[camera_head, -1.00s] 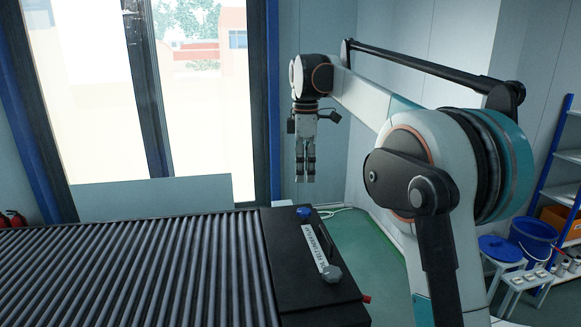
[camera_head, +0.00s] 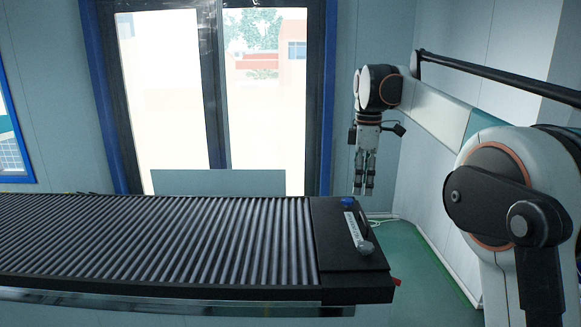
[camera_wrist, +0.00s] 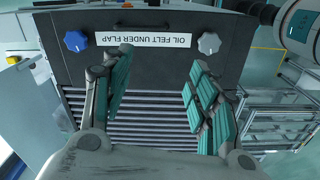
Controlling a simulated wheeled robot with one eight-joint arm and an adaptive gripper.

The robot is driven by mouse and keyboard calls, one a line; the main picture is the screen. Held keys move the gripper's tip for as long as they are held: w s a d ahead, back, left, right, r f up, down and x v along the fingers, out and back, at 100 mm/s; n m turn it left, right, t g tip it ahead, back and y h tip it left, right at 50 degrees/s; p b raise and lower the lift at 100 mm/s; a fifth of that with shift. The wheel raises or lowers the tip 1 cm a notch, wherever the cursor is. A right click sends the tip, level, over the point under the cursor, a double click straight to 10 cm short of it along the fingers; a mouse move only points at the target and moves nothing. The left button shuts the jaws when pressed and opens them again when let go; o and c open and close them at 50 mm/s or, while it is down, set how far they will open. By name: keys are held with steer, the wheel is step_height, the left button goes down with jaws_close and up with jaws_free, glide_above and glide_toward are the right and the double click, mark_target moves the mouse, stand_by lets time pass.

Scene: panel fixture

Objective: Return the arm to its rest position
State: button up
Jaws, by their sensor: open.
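My gripper (camera_head: 363,190) hangs at the end of my arm in the head view, pointing down, beyond the far right end of the roller conveyor. It holds nothing. In the wrist view my gripper (camera_wrist: 160,112) has its two teal-padded fingers spread apart, with only conveyor rollers and the dark end panel visible between and behind them. My arm reaches in from the right of the head view with its forearm raised above the conveyor.
The roller conveyor (camera_head: 180,240) fills the lower left. Its dark end panel (camera_head: 335,240) carries a blue knob (camera_head: 347,202), a grey knob (camera_head: 366,248) and a label strip (camera_head: 354,229) reading "OIL FELT UNDER FLAP" in the wrist view. Green floor (camera_head: 415,265) is open right of it.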

steer(key=s+m+t, duration=0.3)
steer(key=s+m, duration=0.4)
steer(key=s, duration=0.9)
steer(key=s+d+f+m+t, duration=0.15)
steer(key=s+f+m, duration=0.25)
steer(key=s+f, duration=0.5)
steer(key=s+a+f+m+t, duration=0.15)
steer(key=s+f+m, duration=0.4)
steer(key=s, duration=0.65)
step_height(320, 180, down, 24)
steer(key=d+t+b, duration=0.1)
steer(key=b, duration=2.2)
steer(key=shift+w+n, duration=0.3)
steer(key=shift+n, duration=0.15)
